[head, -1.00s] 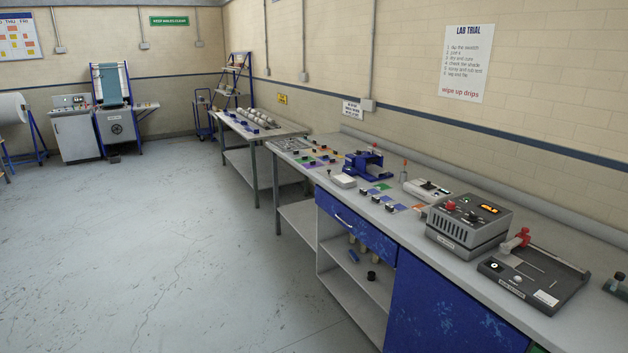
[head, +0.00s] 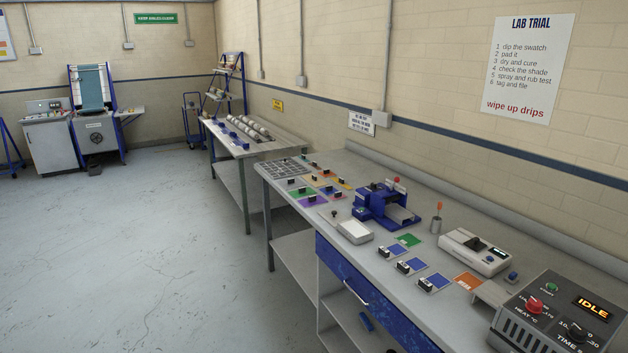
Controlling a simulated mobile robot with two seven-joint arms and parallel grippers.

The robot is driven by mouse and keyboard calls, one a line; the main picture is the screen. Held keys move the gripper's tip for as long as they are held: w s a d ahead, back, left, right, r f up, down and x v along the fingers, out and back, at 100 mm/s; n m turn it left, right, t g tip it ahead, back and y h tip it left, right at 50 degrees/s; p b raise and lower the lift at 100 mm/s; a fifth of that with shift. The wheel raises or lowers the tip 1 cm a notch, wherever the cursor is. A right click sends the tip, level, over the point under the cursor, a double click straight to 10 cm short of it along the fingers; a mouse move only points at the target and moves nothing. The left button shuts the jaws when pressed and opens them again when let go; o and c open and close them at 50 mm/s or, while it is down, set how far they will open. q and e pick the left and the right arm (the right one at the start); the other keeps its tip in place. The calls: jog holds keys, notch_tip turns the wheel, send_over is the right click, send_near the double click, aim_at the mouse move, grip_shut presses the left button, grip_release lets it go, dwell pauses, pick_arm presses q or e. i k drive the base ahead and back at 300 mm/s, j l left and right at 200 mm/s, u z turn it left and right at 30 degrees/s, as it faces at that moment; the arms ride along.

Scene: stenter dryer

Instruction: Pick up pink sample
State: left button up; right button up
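Several small coloured swatches with dark clips lie on the bench past the blue machine. They include a purple one (head: 312,202), a green one (head: 300,191) and a yellow one (head: 346,184). Orange or reddish ones lie among them, but they are too small to tell which is pink. Nearer me lie a row of clipped blue swatches (head: 391,251), a loose green swatch (head: 408,240) and an orange piece (head: 468,282). Neither of my grippers is in view.
The blue machine (head: 382,207), a white scale-like box (head: 355,231), a cup (head: 436,225), a white instrument (head: 474,252) and a grey control box (head: 556,318) reading IDLE stand on the bench. A blue drawer (head: 345,280) is below. The floor to the left is clear.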

aim_at(339, 195)
jog(key=i, duration=1.5)
